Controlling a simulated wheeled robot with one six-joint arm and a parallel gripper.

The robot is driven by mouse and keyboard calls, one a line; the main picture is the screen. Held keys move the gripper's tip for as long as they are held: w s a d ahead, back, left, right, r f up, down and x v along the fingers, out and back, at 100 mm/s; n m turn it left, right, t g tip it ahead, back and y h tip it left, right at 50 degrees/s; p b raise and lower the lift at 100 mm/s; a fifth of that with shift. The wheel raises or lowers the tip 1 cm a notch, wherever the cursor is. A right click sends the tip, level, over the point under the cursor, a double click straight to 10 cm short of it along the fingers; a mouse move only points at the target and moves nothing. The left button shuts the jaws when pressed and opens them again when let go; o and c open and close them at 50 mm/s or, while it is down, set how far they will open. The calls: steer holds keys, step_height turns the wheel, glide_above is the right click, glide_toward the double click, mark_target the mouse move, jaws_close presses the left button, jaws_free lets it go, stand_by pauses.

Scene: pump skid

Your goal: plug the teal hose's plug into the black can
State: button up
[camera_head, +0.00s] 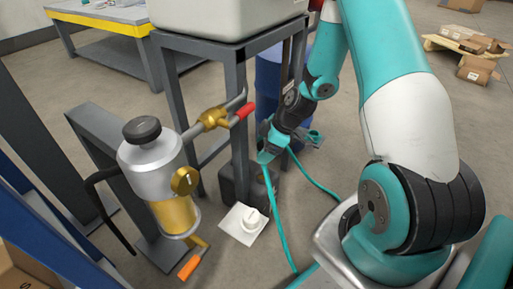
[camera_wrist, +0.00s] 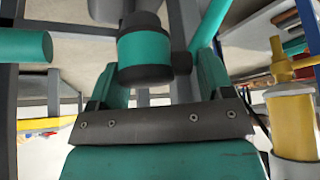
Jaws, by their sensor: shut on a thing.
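My gripper (camera_head: 268,150) is low beside the dark frame's leg and shut on the teal hose's plug. In the wrist view the plug (camera_wrist: 145,55), a teal cylinder with a dark collar, sits between the two teal fingers. The teal hose (camera_head: 280,225) hangs from my gripper to the floor, and another stretch runs right towards my base. A dark block-like object that seems to be the black can (camera_head: 229,188) stands on the floor by the frame's leg, below and left of my gripper. Its opening cannot be made out. I see no contact between plug and can.
A silver and brass filter (camera_head: 155,175) with an orange-handled valve (camera_head: 190,265) stands left. A red-handled brass valve (camera_head: 215,118) sticks out above the can. A white plate with a round cap (camera_head: 243,222) lies on the floor. A blue drum (camera_head: 270,80) stands behind.

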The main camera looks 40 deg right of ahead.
steer(key=shift+w+a+f+b, duration=0.1)
steer(key=shift+a+f+b, duration=0.05)
steer(key=shift+f+b, duration=0.5)
steer(key=shift+a+f+b, duration=0.15)
steer(key=shift+f+b, duration=0.4)
steer(key=shift+f, duration=0.2)
steer(key=shift+f+b, duration=1.05)
steer(key=shift+f, duration=0.15)
steer(key=shift+f+b, duration=0.8)
steer(key=shift+f, duration=0.95)
steer(key=o, duration=1)
steer(key=shift+o, duration=0.2)
step_height(320, 180, up, 20)
steer(key=p, duration=1)
steer(key=shift+p, duration=0.4)
